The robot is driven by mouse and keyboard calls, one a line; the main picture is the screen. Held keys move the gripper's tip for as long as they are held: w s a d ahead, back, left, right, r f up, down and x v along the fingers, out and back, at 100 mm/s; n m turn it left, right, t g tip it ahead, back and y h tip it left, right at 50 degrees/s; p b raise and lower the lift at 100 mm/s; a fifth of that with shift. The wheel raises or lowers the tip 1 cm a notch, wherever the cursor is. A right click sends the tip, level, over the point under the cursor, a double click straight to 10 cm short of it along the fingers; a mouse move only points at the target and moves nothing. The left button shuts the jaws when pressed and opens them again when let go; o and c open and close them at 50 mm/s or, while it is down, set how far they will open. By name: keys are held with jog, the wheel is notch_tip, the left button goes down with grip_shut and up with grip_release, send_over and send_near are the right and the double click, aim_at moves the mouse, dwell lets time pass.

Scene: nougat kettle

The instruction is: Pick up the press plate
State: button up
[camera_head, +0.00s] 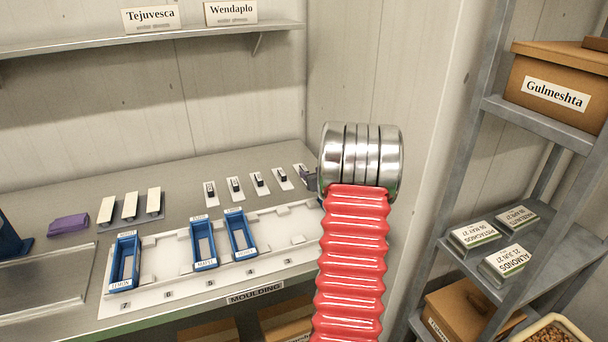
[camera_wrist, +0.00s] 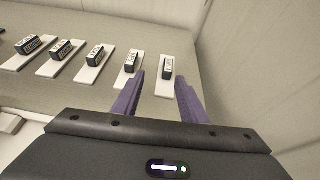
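Several press plates, white strips with dark, labelled grips on top, stand in a row on the grey bench; one is the second from the left (camera_head: 235,189). In the wrist view my gripper (camera_wrist: 160,78) is open, with two purple fingers apart. The rightmost press plate (camera_wrist: 164,88) lies between and just beyond the fingertips, its dark grip (camera_wrist: 168,67) upright. I cannot tell whether the fingers touch it. The neighbouring plate (camera_wrist: 124,83) is just left of the left finger. In the head view my arm hides most of the gripper and part of the rightmost plate.
A white tray (camera_head: 152,290) with numbered slots holds blue moulds (camera_head: 204,248) in front of the plates. Three white-topped pieces (camera_head: 130,206) and a purple block (camera_head: 69,224) are at left. A wall is close on the right. A rack (camera_head: 545,125) with boxes stands at right.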

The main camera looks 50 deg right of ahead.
aim_at(305, 169)
jog(key=shift+s+d+f+m+h, duration=0.3)
jog(key=shift+s+d, duration=0.1)
jog(key=shift+d, duration=0.2)
jog(key=shift+w, duration=0.1)
jog(key=shift+w+d+f, duration=0.15)
jog(key=shift+w, duration=0.25)
jog(key=shift+x, duration=3.75)
jog(key=shift+f, duration=0.1)
jog(key=shift+d+x, duration=0.25)
jog(key=shift+x, duration=2.35)
jog(key=shift+s, duration=0.2)
